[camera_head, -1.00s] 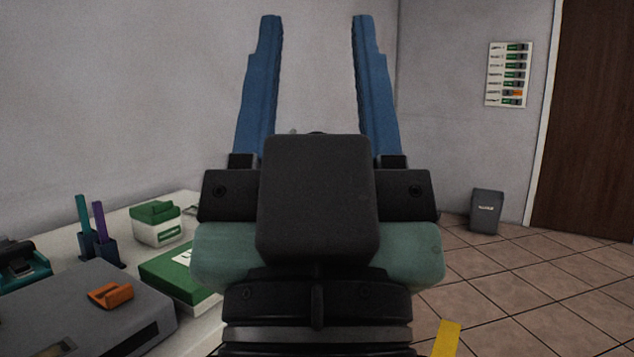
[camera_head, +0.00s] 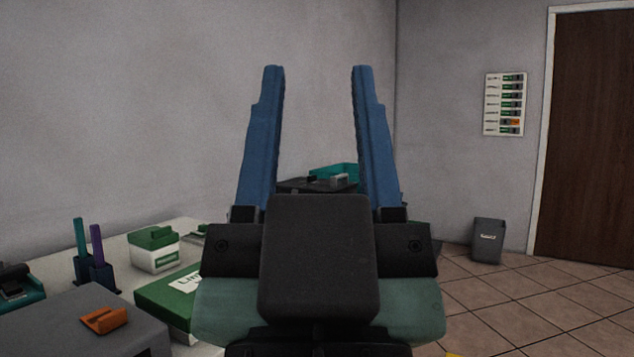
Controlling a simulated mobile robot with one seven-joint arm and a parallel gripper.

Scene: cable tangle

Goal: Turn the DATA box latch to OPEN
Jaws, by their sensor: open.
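My gripper (camera_head: 316,72) is open and empty, its two blue fingers spread wide and pointing up in the head view. A dark box or surface (camera_head: 300,186) with a teal tray (camera_head: 337,172) shows between the fingers, farther back. I cannot tell whether any box in view is the DATA box, and no latch can be made out as its latch. The body of my gripper hides much of the middle of the view.
A white table (camera_head: 98,240) at left bears a green-and-white box (camera_head: 154,250), a green binder (camera_head: 170,296), a holder with two pens (camera_head: 95,268) and a grey case (camera_head: 60,328) with an orange piece (camera_head: 104,319). A grey bin (camera_head: 487,241) stands on open tiled floor at right.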

